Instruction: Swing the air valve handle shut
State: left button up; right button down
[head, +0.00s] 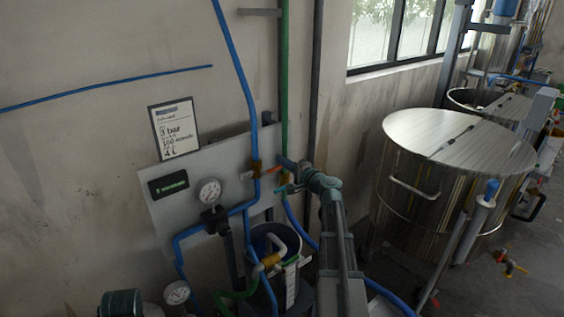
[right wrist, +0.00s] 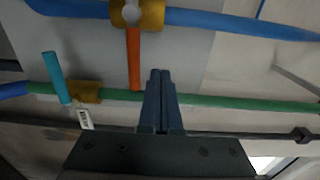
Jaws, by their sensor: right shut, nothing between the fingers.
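A brass valve (head: 256,168) sits on the vertical blue pipe in the head view; its orange handle (head: 270,171) sticks out to the right. In the right wrist view this valve (right wrist: 137,14) has its orange handle (right wrist: 134,58) straight across the blue pipe. A second brass valve (right wrist: 86,92) on the green pipe has a light-blue handle (right wrist: 56,78), also across its pipe. No readable label shows which is the air line. My right gripper (right wrist: 160,74) is shut and empty, its tips beside the orange handle's free end, with a small visible gap. My left gripper is out of view.
A grey panel (head: 158,215) carries a pressure gauge (head: 210,192) and a green display. A notice (head: 173,130) hangs above it. Pipes and a dark vessel crowd the space below. A large steel tank (head: 450,205) stands at right.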

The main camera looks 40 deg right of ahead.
jog(key=s, duration=0.8)
jog(key=shift+s+d, duration=0.35)
jog(key=a+f+n+g+y, duration=0.2)
jog(key=a+f+n+g, duration=0.2)
jog(key=a, duration=0.7)
jog(key=a+f+n+g+y, duration=0.25)
jog(key=a+f+n, duration=0.2)
jog(key=a, duration=0.65)
jog(key=a+f+n+g+y, duration=0.1)
jog(key=a+f+n+g, duration=0.3)
jog(key=a, duration=0.8)
jog(key=s+a+f+n+g+h, duration=0.4)
jog(key=s+a, duration=0.2)
jog(key=s, duration=0.3)
jog(key=s+a+f+n+g+h, duration=0.4)
jog(key=s+a+f, duration=0.1)
jog(key=s, duration=0.5)
jog(key=shift+a+f, duration=0.15)
jog(key=shift+a, duration=0.75)
